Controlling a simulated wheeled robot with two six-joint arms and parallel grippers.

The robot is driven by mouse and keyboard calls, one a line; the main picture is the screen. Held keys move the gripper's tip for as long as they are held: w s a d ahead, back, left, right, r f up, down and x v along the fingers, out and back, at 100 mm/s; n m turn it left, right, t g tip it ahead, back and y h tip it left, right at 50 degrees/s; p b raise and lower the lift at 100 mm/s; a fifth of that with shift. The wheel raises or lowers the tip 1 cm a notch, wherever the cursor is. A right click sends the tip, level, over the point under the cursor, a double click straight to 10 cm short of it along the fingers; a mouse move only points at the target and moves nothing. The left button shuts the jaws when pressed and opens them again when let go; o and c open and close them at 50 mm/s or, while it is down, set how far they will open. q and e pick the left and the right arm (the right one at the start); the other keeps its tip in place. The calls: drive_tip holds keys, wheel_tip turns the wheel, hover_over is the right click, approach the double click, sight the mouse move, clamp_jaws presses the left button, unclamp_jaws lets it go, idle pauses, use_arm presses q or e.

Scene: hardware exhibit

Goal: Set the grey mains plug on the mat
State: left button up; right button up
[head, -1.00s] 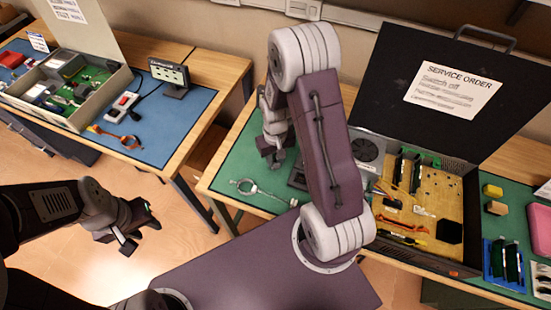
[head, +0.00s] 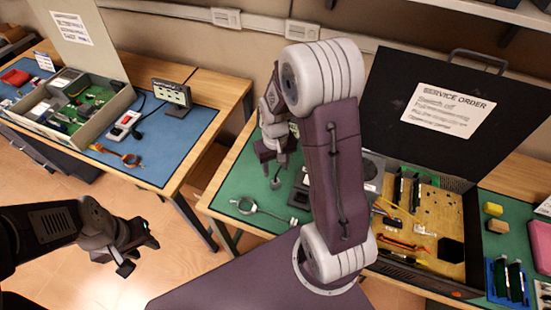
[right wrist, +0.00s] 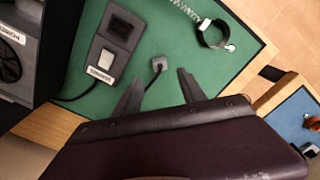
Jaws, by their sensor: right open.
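The grey mains plug (right wrist: 158,64) lies on the green mat (right wrist: 200,68), with a short dark cord trailing from it. In the head view the plug (head: 275,183) shows just below my right gripper (head: 272,160). The right gripper is open; in the right wrist view its two fingers (right wrist: 160,76) stand apart on either side of the plug's cord, with the plug just beyond the tips and apparently apart from them. My left gripper (head: 138,256) is empty, its fingers apart, over the floor at the left.
A grey switch unit (right wrist: 108,60) with a cord lies beside the plug. A wrist strap (head: 249,207) with a coiled lead lies near the mat's left front. The open black case (head: 425,225) stands to the right. A blue-matted table (head: 180,140) is at the left.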

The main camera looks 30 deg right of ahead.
wheel_tip(320, 180, up, 5)
drive_tip(key=s+a+t, duration=0.1)
drive_tip(key=s+a, duration=0.4)
drive_tip(key=s, duration=0.3)
drive_tip(key=shift+s+f+n, duration=0.15)
drive_tip(key=shift+f+n, duration=0.05)
drive_tip(key=shift+n, duration=0.1)
